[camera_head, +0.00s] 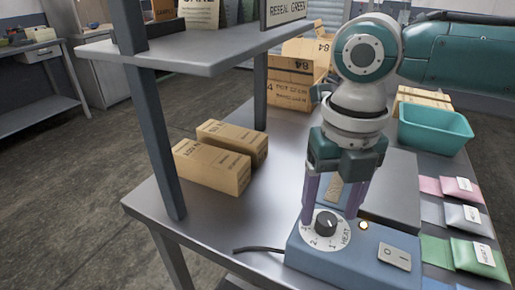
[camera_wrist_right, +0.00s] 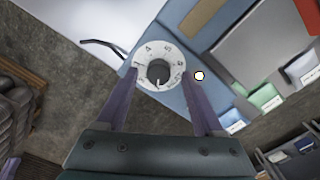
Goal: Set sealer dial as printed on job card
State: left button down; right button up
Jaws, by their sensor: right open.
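The blue sealer (camera_head: 318,264) stands at the near end of the steel bench. Its black dial knob (camera_head: 326,222) sits on a white numbered disc marked HEAT; the dial also shows in the wrist view (camera_wrist_right: 158,72). I cannot read its setting surely. My right gripper (camera_head: 331,212) points down over the dial, its purple fingers open on either side of the knob, seemingly apart from it. A card (camera_head: 286,10) on the upper shelf reads RESEAL GREEN, partly cut off. A second printed card (camera_head: 198,12) is cropped at the top. My left gripper is not in view.
A pale lamp (camera_head: 364,225) and an O/I switch (camera_head: 394,256) sit beside the dial. Pink, grey and green packets (camera_head: 463,217) lie at right, below a teal bin (camera_head: 435,130). Cardboard boxes (camera_head: 212,165) stand at left by a shelf post (camera_head: 150,130).

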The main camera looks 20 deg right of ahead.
jog(key=shift+f, duration=0.5)
jog(key=shift+c, duration=0.2)
grip_shut()
